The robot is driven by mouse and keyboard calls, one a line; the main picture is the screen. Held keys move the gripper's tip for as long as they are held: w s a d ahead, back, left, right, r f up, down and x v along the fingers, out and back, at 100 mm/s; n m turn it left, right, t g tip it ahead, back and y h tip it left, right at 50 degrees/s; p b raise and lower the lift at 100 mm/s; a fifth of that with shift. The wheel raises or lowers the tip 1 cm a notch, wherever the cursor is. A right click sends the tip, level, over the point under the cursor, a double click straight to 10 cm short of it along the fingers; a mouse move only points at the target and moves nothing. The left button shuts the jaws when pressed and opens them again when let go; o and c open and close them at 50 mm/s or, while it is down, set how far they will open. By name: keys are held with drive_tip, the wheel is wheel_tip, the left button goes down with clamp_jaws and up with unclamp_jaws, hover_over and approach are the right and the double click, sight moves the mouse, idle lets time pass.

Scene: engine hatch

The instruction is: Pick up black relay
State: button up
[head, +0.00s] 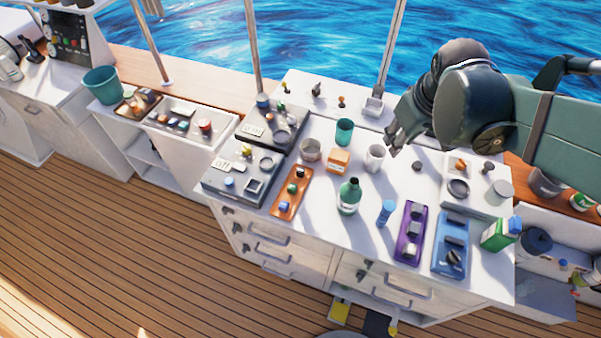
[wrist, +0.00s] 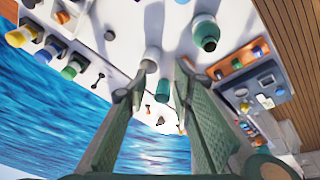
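A dark block (head: 455,241) lies in the blue tray (head: 441,262) at the counter's right front in the head view. It may be the black relay, but it is too small to be sure. A dark rounded piece (head: 453,258) sits in front of it. A small dark knob-like piece (head: 417,166) stands on the bare counter. My gripper (head: 392,140) is above the back of the counter, behind and left of the blue tray. In the wrist view its fingers (wrist: 165,75) are apart with nothing held between them.
A purple tray (head: 400,252) with grey blocks lies left of the blue tray. A blue cylinder (head: 386,212), a green bottle (head: 349,196), a white mug (head: 375,158) and a teal cup (head: 344,131) stand nearby. A green-and-white carton (head: 497,236) stands at the right edge.

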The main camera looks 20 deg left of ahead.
drive_tip(key=w+a+f+n+g+b, duration=0.1)
drive_tip(key=w+a+f+n, duration=0.1)
drive_tip(key=a+f, duration=0.35)
drive_tip(key=w+a+f+n+g, duration=0.1)
drive_tip(key=a+f+n, duration=0.2)
drive_tip(key=a, duration=0.6)
drive_tip(key=n+g+h+b, duration=0.1)
drive_tip(key=n+g, duration=0.1)
drive_tip(key=n, duration=0.2)
hover_over(300, 169)
wheel_tip(300, 169, down, 12)
drive_tip(key=shift+w+d+f, duration=0.1)
drive_tip(key=shift+d+f, duration=0.05)
drive_tip(key=shift+f, duration=0.05)
drive_tip(key=shift+a+f, duration=0.25)
drive_tip(key=shift+f, duration=1.3)
drive_tip(key=shift+d+f, duration=0.2)
drive_tip(key=shift+f, duration=2.4)
